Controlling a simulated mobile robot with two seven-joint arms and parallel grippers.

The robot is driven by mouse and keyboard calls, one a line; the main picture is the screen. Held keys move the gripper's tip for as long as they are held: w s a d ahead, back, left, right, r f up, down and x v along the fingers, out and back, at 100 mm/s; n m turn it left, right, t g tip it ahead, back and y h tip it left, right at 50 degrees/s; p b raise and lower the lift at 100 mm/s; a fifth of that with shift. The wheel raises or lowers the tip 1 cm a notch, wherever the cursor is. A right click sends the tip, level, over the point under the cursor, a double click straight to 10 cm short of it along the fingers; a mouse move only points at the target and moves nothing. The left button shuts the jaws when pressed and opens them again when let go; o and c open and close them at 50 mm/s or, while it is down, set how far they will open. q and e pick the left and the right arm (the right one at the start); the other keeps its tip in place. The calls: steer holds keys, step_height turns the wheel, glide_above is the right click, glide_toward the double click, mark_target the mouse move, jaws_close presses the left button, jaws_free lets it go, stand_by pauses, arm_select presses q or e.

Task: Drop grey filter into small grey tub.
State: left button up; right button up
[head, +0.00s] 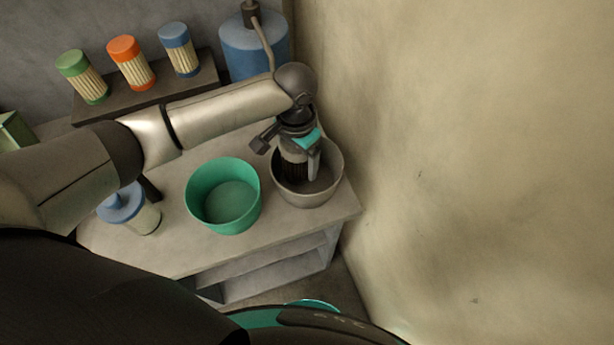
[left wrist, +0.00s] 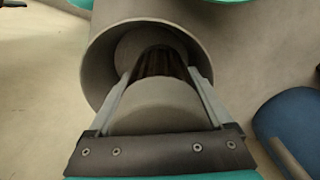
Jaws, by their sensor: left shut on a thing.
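The small grey tub (head: 312,199) stands at the right end of the bench, beside the wall. My left gripper (head: 299,168) points down over its opening, with the fingers reaching to the rim or inside it. The gripper is shut on the grey filter (head: 291,161), which has a grey cap and dark pleats. In the left wrist view the filter (left wrist: 153,104) sits between both fingers, its pleated end pointing into the tub (left wrist: 103,62). The filter looks roughly upright. I cannot tell whether it touches the tub's floor. My right gripper is not in view.
A larger green tub (head: 224,220) stands just left of the grey one. Green (head: 83,77), orange (head: 131,63) and blue (head: 179,50) capped filters stand on a rear shelf. A blue tank (head: 252,50) is behind.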

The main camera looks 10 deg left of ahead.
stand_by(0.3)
arm_select(q)
steer(key=o, duration=1.5)
steer(key=shift+f, duration=0.1)
steer(key=shift+c, duration=0.2)
step_height(320, 180, up, 15)
steer(key=p, duration=0.3)
